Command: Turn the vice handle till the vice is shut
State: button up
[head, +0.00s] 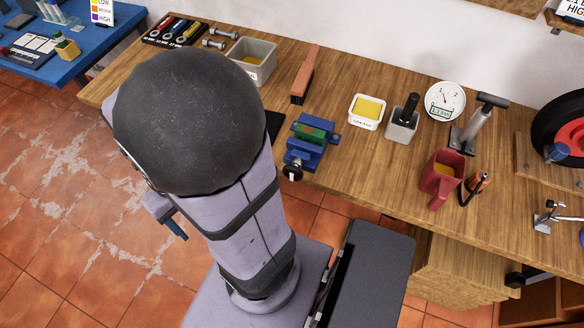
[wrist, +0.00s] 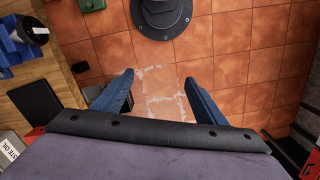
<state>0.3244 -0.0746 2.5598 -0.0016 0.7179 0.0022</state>
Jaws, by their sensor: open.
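The blue vice (head: 318,153) is mounted at the front edge of the wooden bench. A green block (head: 310,131) shows at its jaws; how wide the jaws stand is too small to tell. The vice handle (head: 292,173), with a dark round end, sticks out over the bench's front edge. In the wrist view the vice (wrist: 14,45) is at the upper left, partly cut off, with the handle (wrist: 39,34) beside it. My gripper (head: 174,224) is over the floor, left of the vice and clear of it. In the wrist view its two blue fingers (wrist: 155,92) are apart with nothing between them.
On the bench near the vice are a brush (head: 303,80), a grey bin (head: 264,72), a yellow-filled tray (head: 367,110) and a red jug (head: 438,172). A dial gauge (head: 445,100) stands behind. Open tiled floor (head: 75,200) lies left of my arm.

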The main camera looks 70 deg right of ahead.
jog(key=s+d+f+m+y, duration=0.1)
jog(key=s+d+f+m, duration=0.1)
jog(key=s+d+m, duration=0.45)
jog(key=s+d+f+m, duration=0.15)
jog(key=s+d, duration=0.25)
jog(key=d, duration=0.6)
jog(key=r+m+g+h, duration=0.1)
jog(key=r+m, duration=0.1)
jog(key=m, duration=0.2)
send_over(291, 166)
jog(key=w, duration=0.2)
jog(key=shift+s+f+p, duration=0.1)
jog(key=shift+s+p, duration=0.15)
jog(key=shift+p, duration=0.1)
jog(key=shift+s+m, duration=0.2)
jog(key=shift+m, duration=0.9)
jog(key=shift+s+f+p, duration=0.2)
jog(key=shift+s+f, duration=0.05)
jog(key=shift+f, duration=0.9)
jog(key=shift+s+f+p, duration=0.2)
jog(key=shift+f, duration=1)
jog(key=shift+s+f+p, duration=0.2)
jog(key=shift+s+f, duration=0.05)
jog(key=shift+f, duration=0.9)
